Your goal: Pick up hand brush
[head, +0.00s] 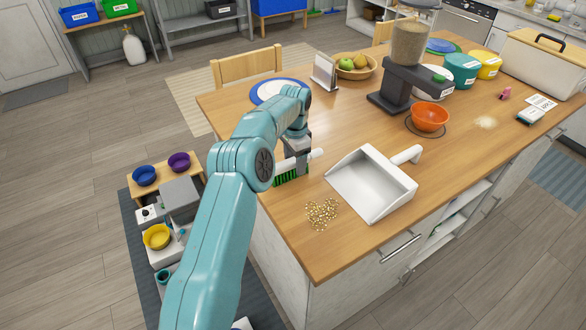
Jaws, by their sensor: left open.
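The hand brush (283,179) lies on the wooden table near its left edge, with green bristles and a white body and handle. My left arm comes in from the lower left and its gripper (297,157) points down right over the brush. The gripper is open, its fingers at the brush's handle. The arm and gripper hide part of the brush, and I cannot tell whether the fingers touch it. My right gripper is not in view.
A white dustpan (370,182) lies just right of the brush. Spilled kibble (321,212) is in front. An orange bowl (430,117), a food dispenser (405,75) and a blue-rimmed plate (266,92) stand farther back. The table's front right corner is clear.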

